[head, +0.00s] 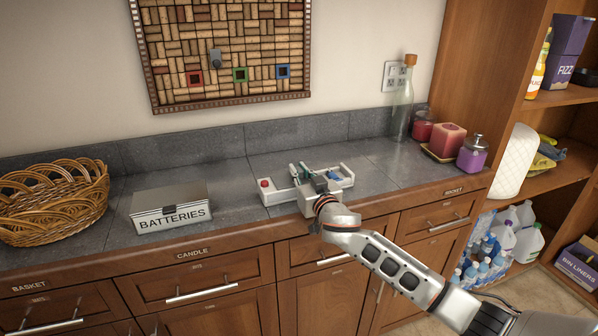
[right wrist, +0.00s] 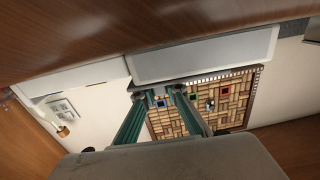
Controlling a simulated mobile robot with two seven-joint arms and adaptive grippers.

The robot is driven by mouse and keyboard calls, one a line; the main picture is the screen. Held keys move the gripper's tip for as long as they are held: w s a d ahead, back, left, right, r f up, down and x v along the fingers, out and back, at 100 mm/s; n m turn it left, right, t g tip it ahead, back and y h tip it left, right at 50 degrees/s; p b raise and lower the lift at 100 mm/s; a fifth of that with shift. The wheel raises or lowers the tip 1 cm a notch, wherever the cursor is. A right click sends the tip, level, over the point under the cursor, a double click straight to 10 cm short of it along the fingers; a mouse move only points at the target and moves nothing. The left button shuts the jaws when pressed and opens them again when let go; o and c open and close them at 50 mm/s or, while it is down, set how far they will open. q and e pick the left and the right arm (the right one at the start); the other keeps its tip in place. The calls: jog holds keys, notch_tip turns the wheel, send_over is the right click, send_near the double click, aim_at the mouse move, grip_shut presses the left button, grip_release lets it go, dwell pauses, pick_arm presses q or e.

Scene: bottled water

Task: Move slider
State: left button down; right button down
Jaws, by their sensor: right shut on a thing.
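A white slider device (head: 280,196) lies on the grey counter, with a red spot at its left end and blue near its right end. My right gripper (head: 300,169) is over the middle of the device, coming from the front. In the right wrist view, its two green fingers (right wrist: 158,91) are shut on a small grey slider piece (right wrist: 158,97) in front of a pale bar (right wrist: 205,55). In the head view my gripper hides the slider and the middle of the device. My left gripper is not in view.
A batteries box (head: 170,206) and wicker basket (head: 52,203) stand to the left. A cork board (head: 225,40) hangs behind. Counter on both sides of the device is clear.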

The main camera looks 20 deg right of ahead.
jog(key=d, duration=0.4)
jog(key=d+p, duration=0.1)
jog(key=d, duration=0.3)
jog(key=w+d+p, duration=0.1)
jog(key=d, duration=0.3)
jog(key=shift+d, duration=0.1)
jog(key=c, duration=2)
grip_release()
jog(key=s, duration=0.8)
jog(key=s+d, duration=0.1)
jog(key=s, duration=0.3)
